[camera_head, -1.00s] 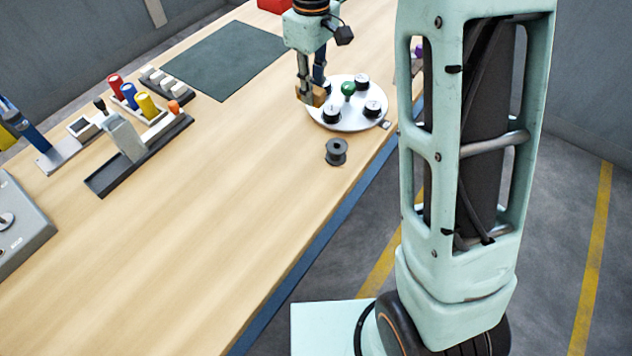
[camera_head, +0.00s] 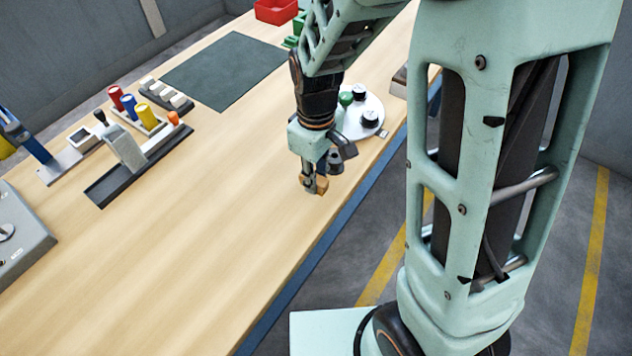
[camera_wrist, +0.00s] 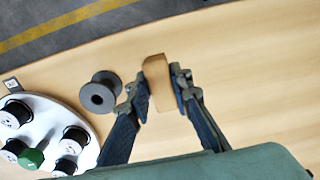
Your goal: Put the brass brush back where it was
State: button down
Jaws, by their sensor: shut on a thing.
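My gripper (camera_head: 314,184) is shut on the brass brush, of which a tan-brown block (camera_head: 321,185) shows at the fingertips. In the wrist view the same block (camera_wrist: 159,83) sits between the two fingers. The bristles cannot be made out. My gripper is over the near right part of the wooden bench, in front of the white round plate, close to the dark spool. I cannot tell whether the block touches the bench.
A dark spool (camera_wrist: 99,93) stands beside my gripper. The white round plate (camera_wrist: 45,110) carries several black spools and a green knob. A dark green mat (camera_head: 228,68), a rack (camera_head: 140,160) and a red bin (camera_head: 277,11) stand farther off. The bench's middle is clear.

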jog(key=shift+f, duration=1.35)
jog(key=shift+w+f, duration=0.1)
jog(key=c, duration=1.7)
grip_release()
jog(key=shift+c, duration=0.2)
notch_tip(320, 180, up, 12)
jog(key=shift+r, duration=0.1)
